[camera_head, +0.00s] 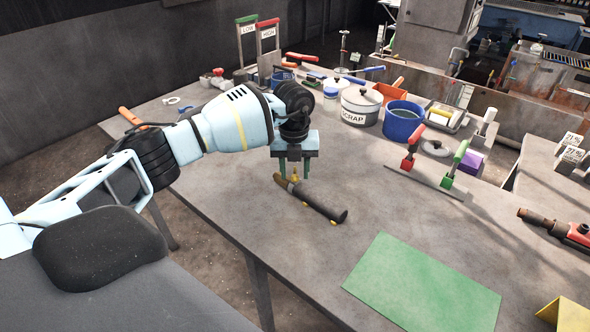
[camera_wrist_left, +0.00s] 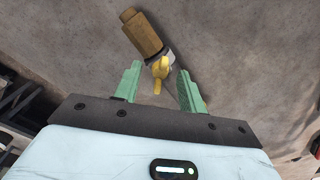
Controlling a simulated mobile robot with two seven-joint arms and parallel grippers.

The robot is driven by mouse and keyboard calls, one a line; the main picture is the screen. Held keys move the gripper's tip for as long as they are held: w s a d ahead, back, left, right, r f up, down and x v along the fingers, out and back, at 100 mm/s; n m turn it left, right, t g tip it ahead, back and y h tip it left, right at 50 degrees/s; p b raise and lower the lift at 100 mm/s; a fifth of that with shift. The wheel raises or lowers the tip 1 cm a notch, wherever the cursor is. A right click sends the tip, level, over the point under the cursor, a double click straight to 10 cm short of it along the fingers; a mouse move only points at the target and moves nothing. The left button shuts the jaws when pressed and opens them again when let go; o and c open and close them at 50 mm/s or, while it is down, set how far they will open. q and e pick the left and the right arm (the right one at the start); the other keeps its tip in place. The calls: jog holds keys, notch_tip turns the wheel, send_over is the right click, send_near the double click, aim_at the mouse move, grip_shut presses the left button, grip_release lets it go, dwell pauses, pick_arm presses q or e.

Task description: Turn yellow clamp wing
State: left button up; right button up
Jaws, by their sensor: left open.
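The yellow clamp wing (camera_head: 295,174) sits at the brown end of a dark tube-like tool (camera_head: 325,203) lying on the grey table. In the left wrist view the wing (camera_wrist_left: 160,69) is beside the tool's brown cylindrical end (camera_wrist_left: 142,33). My left gripper (camera_head: 294,174) points down over the wing. Its green fingers (camera_wrist_left: 158,76) are apart, one on each side of the wing, with a gap to each. Nothing is held. My right gripper is out of view.
A green mat (camera_head: 425,285) lies toward the front. A blue bucket (camera_head: 403,121), a white scrap pot (camera_head: 361,105) and a tool with red and green handles (camera_head: 430,170) stand farther back. The table (camera_head: 270,228) around the tool is clear.

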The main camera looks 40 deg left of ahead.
pick_arm(q)
jog(key=shift+f, duration=0.1)
grip_shut()
dwell(0.4)
